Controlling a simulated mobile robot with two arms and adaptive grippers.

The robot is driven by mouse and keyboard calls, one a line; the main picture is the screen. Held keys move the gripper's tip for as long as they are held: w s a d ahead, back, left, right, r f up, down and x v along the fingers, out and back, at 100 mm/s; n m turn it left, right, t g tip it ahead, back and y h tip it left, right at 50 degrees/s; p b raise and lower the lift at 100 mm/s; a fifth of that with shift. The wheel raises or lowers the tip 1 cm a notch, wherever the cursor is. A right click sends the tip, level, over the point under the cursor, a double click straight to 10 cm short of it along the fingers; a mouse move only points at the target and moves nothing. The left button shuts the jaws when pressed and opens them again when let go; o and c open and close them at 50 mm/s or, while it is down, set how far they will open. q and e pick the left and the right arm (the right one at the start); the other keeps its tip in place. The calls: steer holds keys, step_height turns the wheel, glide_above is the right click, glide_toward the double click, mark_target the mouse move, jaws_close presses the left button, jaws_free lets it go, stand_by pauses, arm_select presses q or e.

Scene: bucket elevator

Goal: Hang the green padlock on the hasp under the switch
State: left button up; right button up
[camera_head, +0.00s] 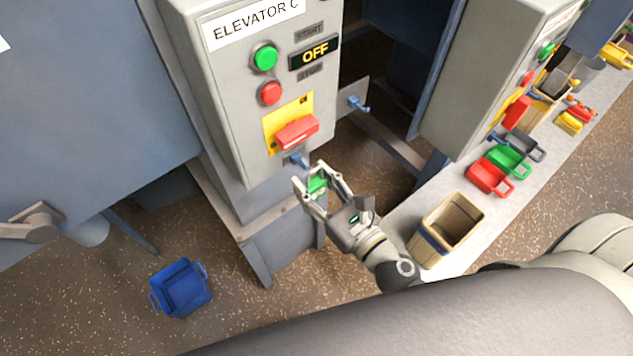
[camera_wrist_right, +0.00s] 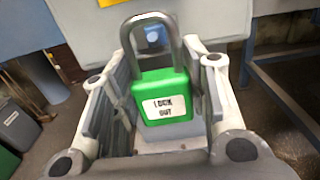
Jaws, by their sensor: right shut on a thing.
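My right gripper (camera_head: 321,189) is shut on the green padlock (camera_head: 317,184), just below the front of the Elevator C control box. In the right wrist view the padlock (camera_wrist_right: 164,98) sits upright between the fingers, its label reading "LOCK OUT" and its grey shackle pointing up. The red switch handle (camera_head: 297,133) is on a yellow plate (camera_head: 276,122). The blue hasp (camera_head: 297,160) sticks out under it, slightly above and left of the padlock. In the right wrist view the blue hasp (camera_wrist_right: 154,38) shows through the shackle loop; I cannot tell whether they touch. My left gripper is not in view.
A second control box (camera_head: 470,90) stands to the right. A blue bin (camera_head: 180,286) is on the floor at left. Another blue fitting (camera_head: 358,103) sits on a side bracket.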

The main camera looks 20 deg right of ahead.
steer(key=shift+w, duration=0.1)
stand_by(0.4)
steer(key=shift+w+a+r, duration=0.1)
steer(key=shift+w, duration=0.2)
steer(key=shift+p+x, duration=0.8)
steer(key=shift+x, duration=0.65)
steer(key=shift+f+b, duration=0.9)
steer(key=o, duration=1.1)
steer(key=shift+o, duration=0.2)
